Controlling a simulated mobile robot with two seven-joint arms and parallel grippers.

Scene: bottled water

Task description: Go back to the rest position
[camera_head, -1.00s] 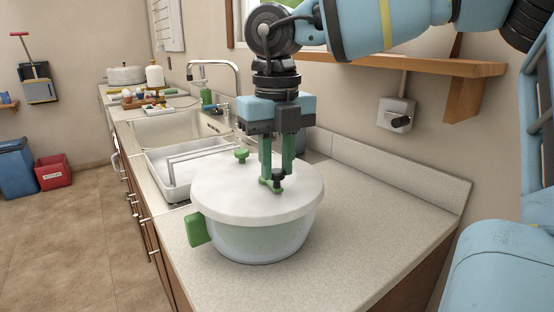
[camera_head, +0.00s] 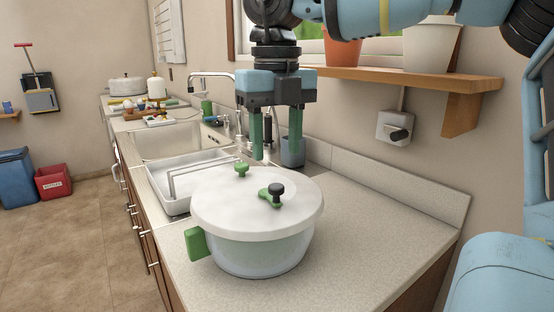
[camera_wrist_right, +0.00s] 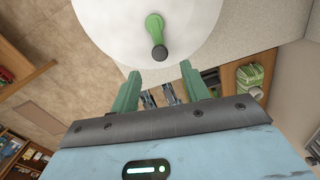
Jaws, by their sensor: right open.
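My right gripper (camera_head: 277,160) is open and empty, with its green fingers spread and pointing down. It hangs above and behind the lid of a white pot (camera_head: 258,252), clear of it. The lid (camera_head: 225,205) sits on the pot and has a green valve with a black knob (camera_head: 275,190) and a smaller green knob (camera_head: 241,170). The right wrist view shows the open fingers (camera_wrist_right: 158,85) with the lid's green and black valve (camera_wrist_right: 155,35) beyond them. My left gripper is not in view.
The pot stands on the counter (camera_head: 395,222), with free surface to its right. A dish rack (camera_head: 165,190) and a sink (camera_head: 165,140) lie to the left. A wooden shelf (camera_head: 420,82) with pots (camera_head: 430,45) is on the wall near my right arm. A wall outlet (camera_head: 394,127) is below it.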

